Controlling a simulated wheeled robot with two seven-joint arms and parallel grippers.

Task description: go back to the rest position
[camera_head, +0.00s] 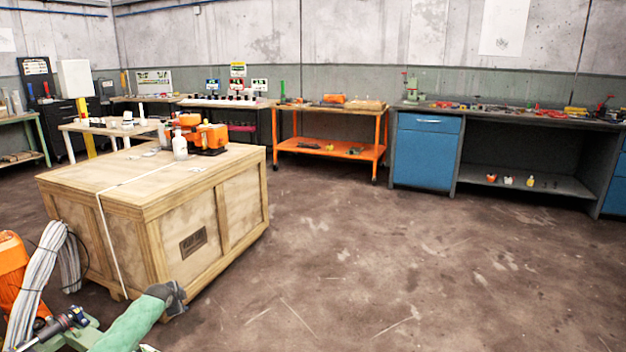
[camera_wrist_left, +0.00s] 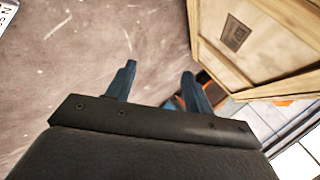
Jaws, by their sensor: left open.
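My left gripper (camera_wrist_left: 159,72) shows in the left wrist view with its two dark fingers spread apart. It is open, and nothing is held between the fingers. In the head view, my left gripper (camera_head: 175,296) is a dark shape at the end of the green forearm at the lower left. It is low, in front of the wooden crate (camera_head: 185,241), and its fingers are too small to make out there. I cannot tell whether it touches the crate. My right gripper is in neither view.
The crate carries an orange device (camera_head: 208,137) and a white bottle (camera_head: 180,146). An orange machine (camera_head: 12,275) with a grey cable coil (camera_head: 40,275) stands at lower left. An orange cart (camera_head: 330,150) and a blue-drawered workbench (camera_head: 428,150) line the back. The brown floor (camera_head: 370,260) is clear.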

